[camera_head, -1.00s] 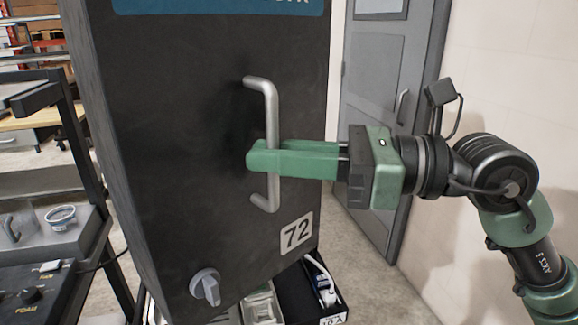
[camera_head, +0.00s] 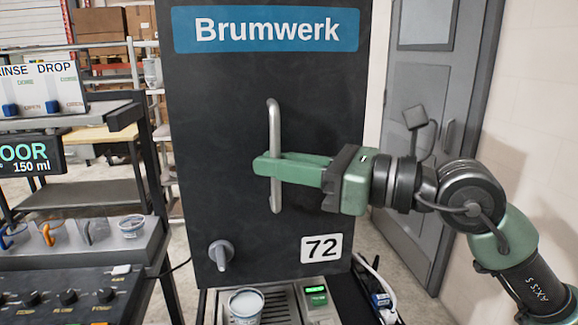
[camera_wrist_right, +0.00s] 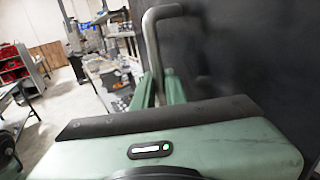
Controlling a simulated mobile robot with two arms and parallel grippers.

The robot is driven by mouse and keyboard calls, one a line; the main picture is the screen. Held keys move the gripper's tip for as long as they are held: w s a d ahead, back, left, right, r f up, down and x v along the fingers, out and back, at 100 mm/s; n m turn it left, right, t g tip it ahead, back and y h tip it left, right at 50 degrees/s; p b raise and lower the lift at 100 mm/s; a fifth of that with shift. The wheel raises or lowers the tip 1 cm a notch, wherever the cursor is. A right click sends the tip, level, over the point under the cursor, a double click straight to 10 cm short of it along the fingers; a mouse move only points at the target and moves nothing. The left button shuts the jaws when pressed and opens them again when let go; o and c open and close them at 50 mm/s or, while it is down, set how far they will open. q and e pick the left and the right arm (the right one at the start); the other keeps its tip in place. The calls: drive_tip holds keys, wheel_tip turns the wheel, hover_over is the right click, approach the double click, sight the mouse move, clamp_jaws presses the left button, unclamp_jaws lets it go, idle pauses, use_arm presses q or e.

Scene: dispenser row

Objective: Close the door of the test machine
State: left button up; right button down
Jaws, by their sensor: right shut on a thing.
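The test machine's door (camera_head: 230,120) is a large dark panel with a blue "Brumwerk" sign and a "72" label, standing upright and facing the head camera. A vertical grey bar handle (camera_head: 273,120) is fixed on it. My right gripper (camera_head: 268,166) is shut on the handle at its lower half, reaching in from the right. The right wrist view also shows the handle (camera_wrist_right: 150,45) at the green fingers, with the dark door (camera_wrist_right: 250,50) on the right. The inside of the machine is hidden behind the door. My left gripper is out of view.
Below the door a cup (camera_head: 246,306) stands on a grated tray beside a small green-lit display (camera_head: 317,296). A control panel (camera_head: 60,300) and shelving stand at left; a grey room door (camera_head: 425,130) is behind right.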

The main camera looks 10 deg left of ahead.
drive_tip(key=shift+r, duration=0.1)
drive_tip(key=c, duration=1.6)
unclamp_jaws()
drive_tip(key=shift+a, duration=0.15)
drive_tip(key=shift+o, duration=0.7)
drive_tip(key=shift+a, duration=0.2)
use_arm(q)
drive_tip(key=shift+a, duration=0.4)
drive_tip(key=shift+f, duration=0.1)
use_arm(e)
drive_tip(key=shift+d, duration=0.1)
